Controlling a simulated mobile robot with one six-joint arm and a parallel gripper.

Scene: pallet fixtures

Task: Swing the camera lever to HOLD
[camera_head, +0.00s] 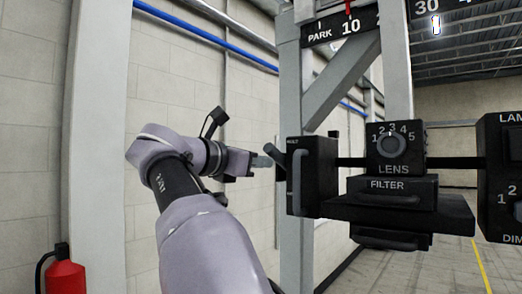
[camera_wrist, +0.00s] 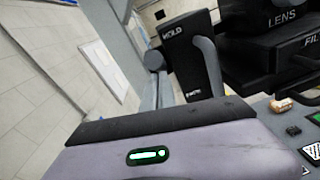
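The black camera box (camera_head: 318,175) carries small lettering at the top of its left face. In the wrist view the same box (camera_wrist: 187,62) reads HOLD at the top, with a smaller unclear label at the bottom. A long upright grey handle (camera_head: 296,182) runs along the box, also seen in the wrist view (camera_wrist: 209,66). My gripper (camera_head: 262,161) is just left of the bar, close to it; contact cannot be told. Its fingertips are not clear in either view.
Right of the box are a LENS dial (camera_head: 391,146) numbered 1 to 5 and a FILTER drawer (camera_head: 388,186). A grey post (camera_head: 290,80) stands behind the box. A PARK scale (camera_head: 340,26) hangs above. A red extinguisher (camera_head: 65,277) stands lower left.

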